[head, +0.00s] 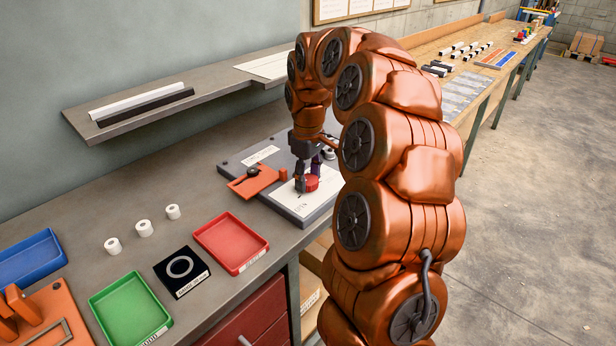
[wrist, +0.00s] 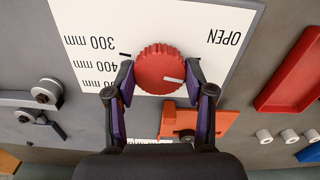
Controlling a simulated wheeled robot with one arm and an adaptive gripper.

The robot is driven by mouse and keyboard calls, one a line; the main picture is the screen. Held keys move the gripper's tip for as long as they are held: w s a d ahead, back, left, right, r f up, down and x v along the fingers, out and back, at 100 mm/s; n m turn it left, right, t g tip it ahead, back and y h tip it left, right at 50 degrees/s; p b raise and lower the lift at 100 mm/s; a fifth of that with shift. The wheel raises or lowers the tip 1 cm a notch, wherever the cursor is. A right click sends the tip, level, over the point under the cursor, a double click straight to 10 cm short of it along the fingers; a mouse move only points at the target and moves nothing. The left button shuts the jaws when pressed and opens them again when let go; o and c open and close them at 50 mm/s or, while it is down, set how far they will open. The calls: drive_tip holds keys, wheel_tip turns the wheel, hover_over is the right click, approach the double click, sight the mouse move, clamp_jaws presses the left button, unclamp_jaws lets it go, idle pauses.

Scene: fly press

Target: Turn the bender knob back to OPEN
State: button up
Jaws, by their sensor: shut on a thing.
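The red ribbed bender knob (wrist: 158,65) sits on a white dial plate (wrist: 105,20). The plate has an upside-down OPEN label (wrist: 224,38) at upper right, and 300 mm and 400 mm labels at left. The knob's white pointer line (wrist: 173,80) points right and slightly down in the wrist view, not at OPEN. My gripper (wrist: 160,76) has one purple-padded finger on each side of the knob and is shut on it. In the head view the knob (head: 312,183) shows beside my gripper (head: 305,179), partly hidden by it.
Red (head: 262,262) and green (head: 165,322) trays, a black mat with a ring (head: 197,280) and white rollers (head: 144,228) stand on the bench. A shelf (head: 90,138) hangs behind.

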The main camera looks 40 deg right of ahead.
sight(308, 180)
drive_tip(key=shift+n, duration=1.9)
drive_tip(key=o, duration=1.2)
drive_tip(key=shift+c, duration=0.2)
drive_tip(key=shift+r, duration=0.1)
wheel_tip(308, 180, up, 12)
